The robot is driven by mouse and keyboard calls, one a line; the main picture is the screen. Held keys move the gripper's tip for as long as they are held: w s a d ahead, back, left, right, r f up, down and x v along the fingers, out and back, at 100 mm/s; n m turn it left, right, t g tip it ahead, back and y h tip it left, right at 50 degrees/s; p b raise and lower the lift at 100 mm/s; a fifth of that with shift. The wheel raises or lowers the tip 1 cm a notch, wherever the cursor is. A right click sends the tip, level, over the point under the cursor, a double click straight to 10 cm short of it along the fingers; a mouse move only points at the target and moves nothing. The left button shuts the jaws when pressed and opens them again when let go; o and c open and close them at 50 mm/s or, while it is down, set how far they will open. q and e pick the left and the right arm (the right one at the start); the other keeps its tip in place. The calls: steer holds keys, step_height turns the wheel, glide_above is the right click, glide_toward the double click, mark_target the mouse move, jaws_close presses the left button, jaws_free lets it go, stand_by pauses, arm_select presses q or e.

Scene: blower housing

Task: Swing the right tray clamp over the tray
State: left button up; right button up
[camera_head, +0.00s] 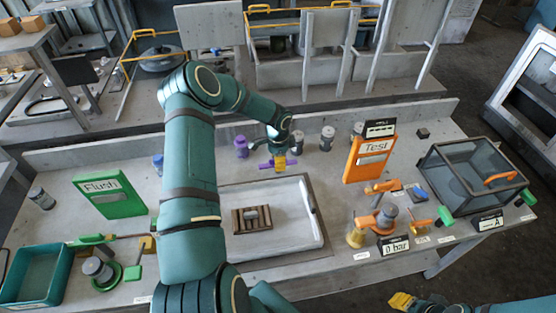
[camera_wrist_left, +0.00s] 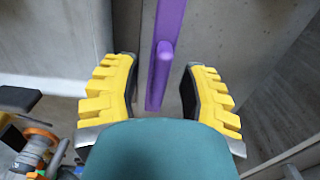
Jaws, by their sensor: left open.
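A purple clamp bar (camera_head: 265,166) lies at the back edge of the tray, partly covered by my left gripper. In the left wrist view the bar (camera_wrist_left: 160,75) with its raised knob stands between the fingers. My left gripper (camera_head: 281,163) is open around the bar, with a gap visible on both sides. The white tray (camera_head: 300,240) sits mid-bench with a slatted brown block in it; my left arm hides its left side. My right gripper (camera_head: 402,301) is at the bottom right, away from the tray, and its finger gap is unclear.
A green Flush sign (camera_head: 110,194) stands left and an orange Test sign (camera_head: 367,158) right. Orange-handled valve fittings (camera_head: 378,222) and a lidded glass box (camera_head: 470,175) are on the right; a teal bin (camera_head: 58,270) is front left.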

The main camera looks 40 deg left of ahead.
arm_select(q)
steer(key=shift+o, duration=0.2)
jaws_close()
steer(key=n+b, duration=0.2)
steer(key=n, duration=0.1)
steer(key=shift+f+b, duration=0.15)
steer(key=shift+b, duration=0.2)
steer(key=n+b, duration=0.1)
steer(key=n, duration=0.2)
steer(key=shift+b, duration=0.3)
steer(key=n+b, duration=0.2)
steer(key=n, duration=0.3)
steer(key=shift+d+n, duration=0.1)
steer(key=shift+n, duration=0.2)
steer(key=n, duration=0.2)
steer(key=shift+n+b, duration=0.3)
steer(key=shift+b, duration=0.1)
steer(key=shift+s+n, duration=0.1)
steer(key=shift+n, duration=1.5)
